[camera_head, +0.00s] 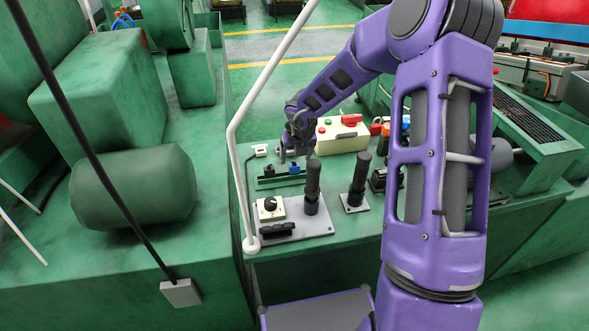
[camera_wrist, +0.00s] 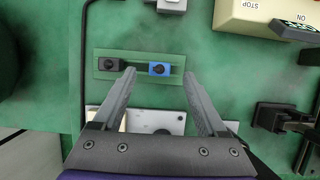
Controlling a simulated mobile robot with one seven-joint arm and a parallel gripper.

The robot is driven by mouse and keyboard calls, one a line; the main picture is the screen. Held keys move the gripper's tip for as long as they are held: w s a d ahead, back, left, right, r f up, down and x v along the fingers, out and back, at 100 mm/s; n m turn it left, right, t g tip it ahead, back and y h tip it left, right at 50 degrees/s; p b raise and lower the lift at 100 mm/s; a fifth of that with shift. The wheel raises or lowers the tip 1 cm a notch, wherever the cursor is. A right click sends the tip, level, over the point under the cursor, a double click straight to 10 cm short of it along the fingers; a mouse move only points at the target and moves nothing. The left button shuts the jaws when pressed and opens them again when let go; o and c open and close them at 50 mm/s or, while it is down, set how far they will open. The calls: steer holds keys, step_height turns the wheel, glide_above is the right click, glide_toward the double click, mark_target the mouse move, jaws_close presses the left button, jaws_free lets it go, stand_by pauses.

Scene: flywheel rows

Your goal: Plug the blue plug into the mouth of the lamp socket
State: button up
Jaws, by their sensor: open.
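The blue plug (camera_wrist: 159,69) is a small blue block with a dark round centre, on a flat green holder (camera_wrist: 140,58). A black block (camera_wrist: 107,63) sits on the same holder to its left. In the head view the blue plug (camera_head: 294,169) is below my gripper (camera_head: 292,152). In the wrist view my gripper (camera_wrist: 159,84) is open and empty, its fingers to either side of the plug with gaps. A small pale box (camera_wrist: 171,5) with a dark slot, partly cut off at the top, may be the lamp socket; it also shows in the head view (camera_head: 261,150).
A cream control box (camera_head: 342,134) with buttons stands behind to the right. A bent white rod (camera_head: 236,170) rises at the bench's left edge.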

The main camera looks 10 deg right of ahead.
mark_target(295, 166)
steer(key=x, duration=0.2)
steer(key=s+x, duration=0.1)
steer(key=x, duration=0.1)
steer(key=shift+w+f+b, duration=0.15)
steer(key=shift+f+b, duration=0.15)
steer(key=shift+f, duration=0.2)
steer(key=shift+w+f, duration=0.15)
steer(key=shift+f, duration=0.1)
jaws_close()
